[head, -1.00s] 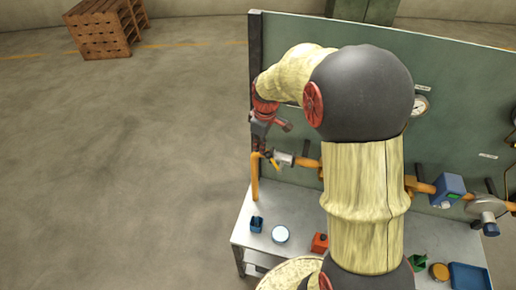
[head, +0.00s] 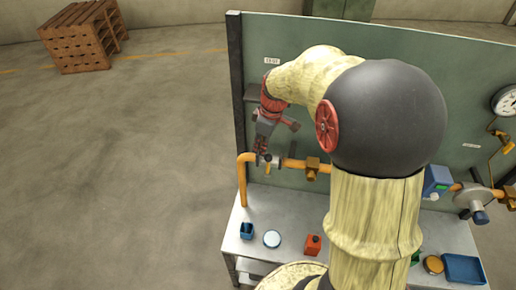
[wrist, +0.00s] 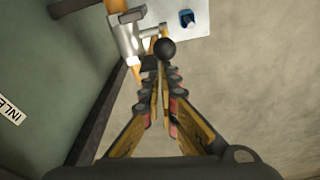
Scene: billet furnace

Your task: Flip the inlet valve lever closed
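The inlet valve (wrist: 126,38) is a silver body on the orange pipe, at the upper left of the wrist view. Its lever (wrist: 150,33) ends in a round black knob (wrist: 166,48). My gripper (wrist: 161,72) points at the knob, its fingertips together just short of it with no clear hold on it. In the head view my gripper (head: 261,147) hangs just above the valve (head: 275,162) at the left end of the pipe. Contact with the lever cannot be told.
An INLET label (wrist: 10,109) is on the green panel (head: 400,55) behind the pipe (head: 243,180). The bench (head: 340,258) below holds a blue container (head: 246,230), a round pale dish (head: 272,239), a red box (head: 313,244) and a blue tray (head: 464,268). Open floor lies left.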

